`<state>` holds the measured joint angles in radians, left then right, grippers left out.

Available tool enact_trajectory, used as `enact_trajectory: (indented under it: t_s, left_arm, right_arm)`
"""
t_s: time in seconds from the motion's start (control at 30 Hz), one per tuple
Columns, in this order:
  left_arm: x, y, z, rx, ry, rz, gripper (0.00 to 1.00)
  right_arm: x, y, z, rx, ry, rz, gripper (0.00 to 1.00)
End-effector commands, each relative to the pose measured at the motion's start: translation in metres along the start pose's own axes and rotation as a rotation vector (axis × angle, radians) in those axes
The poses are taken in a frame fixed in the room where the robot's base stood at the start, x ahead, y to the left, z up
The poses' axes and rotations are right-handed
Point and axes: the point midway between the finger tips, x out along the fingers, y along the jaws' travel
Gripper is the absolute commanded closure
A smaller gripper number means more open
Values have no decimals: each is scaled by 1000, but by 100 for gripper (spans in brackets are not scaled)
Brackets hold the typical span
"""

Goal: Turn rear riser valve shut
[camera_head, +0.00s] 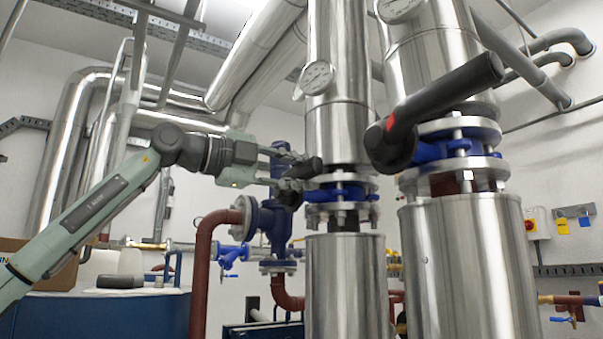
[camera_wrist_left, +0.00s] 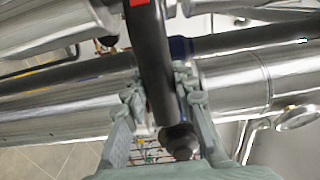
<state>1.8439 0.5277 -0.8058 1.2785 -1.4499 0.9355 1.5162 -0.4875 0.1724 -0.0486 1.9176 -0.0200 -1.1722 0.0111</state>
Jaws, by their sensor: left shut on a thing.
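The rear riser valve (camera_head: 340,192) is a blue body between bolted flanges on the middle riser. Its black lever handle (camera_head: 311,167) sticks out at the left of the valve. My left gripper (camera_head: 298,172) is at this handle, with its fingers above and below it. In the left wrist view the black lever (camera_wrist_left: 156,65), with a red patch near the top, runs between the fingers of my left gripper (camera_wrist_left: 160,97), which is shut on it. The lever's rounded end shows near the palm. The fingers partly hide the handle in the head view. My right gripper is not in view.
A front riser valve (camera_head: 458,149) with a large black and red lever (camera_head: 432,112) stands close on the right. A dial gauge (camera_head: 317,77) sits above the rear valve. A blue valve body (camera_head: 276,222) and red-brown pipe (camera_head: 200,272) lie behind and below the gripper.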

Motion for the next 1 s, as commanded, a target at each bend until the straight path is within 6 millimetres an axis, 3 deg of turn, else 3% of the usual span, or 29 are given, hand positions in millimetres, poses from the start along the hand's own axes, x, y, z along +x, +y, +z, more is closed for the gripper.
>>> enact_trajectory:
  t_s: [0.03, 0.2, 0.57, 0.67, 1.0]
  left_arm:
    - [-3, -8, 2, -3, -5, -18, 72]
    - [-3, -6, 2, -2, -4, -15, 52]
    - [-6, -3, 2, 0, -4, -9, 52]
    - [-18, -3, 2, 0, -5, -10, 52]
    - [-89, -3, 3, -1, -6, -11, 52]
  right_arm:
    - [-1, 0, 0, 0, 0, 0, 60]
    - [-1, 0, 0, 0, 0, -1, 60]
    - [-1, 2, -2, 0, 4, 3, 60]
    - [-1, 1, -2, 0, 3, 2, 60]
    - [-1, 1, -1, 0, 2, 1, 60]
